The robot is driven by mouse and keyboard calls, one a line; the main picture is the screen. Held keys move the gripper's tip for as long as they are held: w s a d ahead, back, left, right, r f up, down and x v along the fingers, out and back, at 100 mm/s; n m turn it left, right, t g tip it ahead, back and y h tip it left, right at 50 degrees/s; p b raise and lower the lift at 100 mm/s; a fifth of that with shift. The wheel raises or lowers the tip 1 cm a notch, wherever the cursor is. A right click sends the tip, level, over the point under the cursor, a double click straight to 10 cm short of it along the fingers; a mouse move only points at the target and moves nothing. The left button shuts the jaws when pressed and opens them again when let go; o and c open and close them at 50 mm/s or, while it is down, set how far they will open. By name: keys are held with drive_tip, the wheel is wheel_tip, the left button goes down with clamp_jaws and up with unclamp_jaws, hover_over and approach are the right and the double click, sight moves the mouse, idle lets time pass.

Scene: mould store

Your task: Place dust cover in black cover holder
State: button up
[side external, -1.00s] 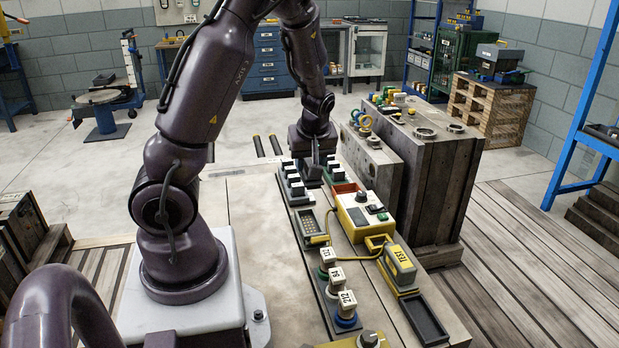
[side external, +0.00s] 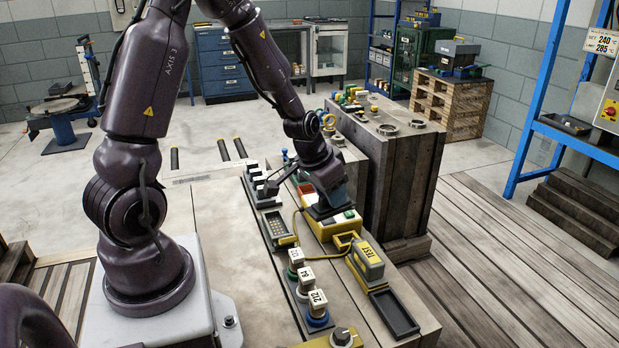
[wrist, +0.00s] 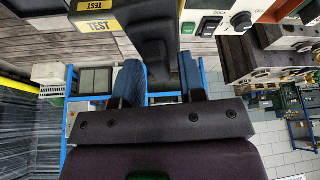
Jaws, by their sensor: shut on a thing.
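My gripper (side external: 328,192) points down just above the yellow box with a white top (side external: 345,221), and its arm hides part of that box. In the wrist view the two blue-grey fingers of my gripper (wrist: 161,76) stand either side of a dark, boxy piece, which I take for the dust cover (wrist: 155,36); they are shut on it. The cover is hard to make out in the side view. The black cover holder, seemingly the shallow black tray (side external: 395,314), lies empty at the bench's front right, apart from my gripper.
The yellow-grey TEST unit (side external: 368,260) stands between the yellow box and the tray, with a yellow cable beside it. Numbered white-topped knobs (side external: 306,279) line up to its left. A keypad unit (side external: 274,226) is near my gripper. Tall dark blocks (side external: 395,165) rise behind right.

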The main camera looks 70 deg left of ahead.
drive_tip(key=w+d+r+m+g+h, duration=0.2)
drive_tip(key=w+d+m+h, duration=0.1)
drive_tip(key=d+m, duration=0.7)
drive_tip(key=w+d+r+m+g+h, duration=0.2)
drive_tip(key=w+d+m+h, duration=0.1)
drive_tip(key=d+m, duration=0.75)
drive_tip(key=shift+y, duration=0.3)
drive_tip(key=shift+s+a+f, duration=0.1)
drive_tip(key=shift+a+f, duration=0.1)
drive_tip(key=shift+f, duration=2.15)
drive_tip(key=shift+s+a+f, duration=0.1)
drive_tip(key=shift+a+f, duration=0.05)
drive_tip(key=shift+f, duration=2.25)
drive_tip(key=shift+s+a+f, duration=0.1)
drive_tip(key=shift+a+f, duration=0.1)
drive_tip(key=shift+f, duration=2.15)
drive_tip(key=shift+f, duration=0.7)
drive_tip(key=o, duration=1.4)
drive_tip(key=shift+r, duration=0.1)
